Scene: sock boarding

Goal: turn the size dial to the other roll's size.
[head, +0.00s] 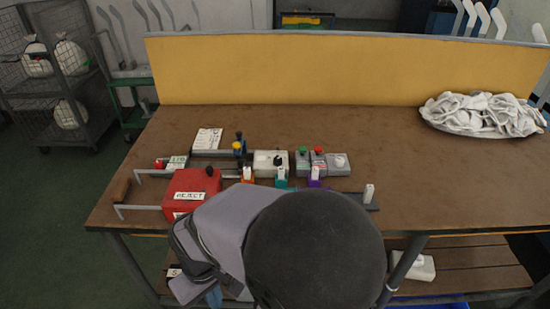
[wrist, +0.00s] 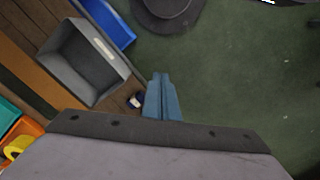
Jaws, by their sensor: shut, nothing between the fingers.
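A pale box (head: 264,163) with a small dark knob (head: 278,160) sits among the devices at the middle of the bench; it may carry the size dial, but its markings are too small to read. I cannot tell which things are the rolls. In the wrist view my gripper (wrist: 162,98) has its blue fingers together and empty, pointing over the green floor by the lower shelf's edge. It is away from the bench-top devices. In the head view my arm hides most of the gripper and part of the bench's front.
A red REJECT box (head: 191,190) stands left of my arm. Green and red buttons (head: 310,152) are on grey boxes. White socks (head: 482,112) lie heaped at right; the bench between is clear. A grey bin (wrist: 67,82) and blue crate (wrist: 112,25) are near the gripper.

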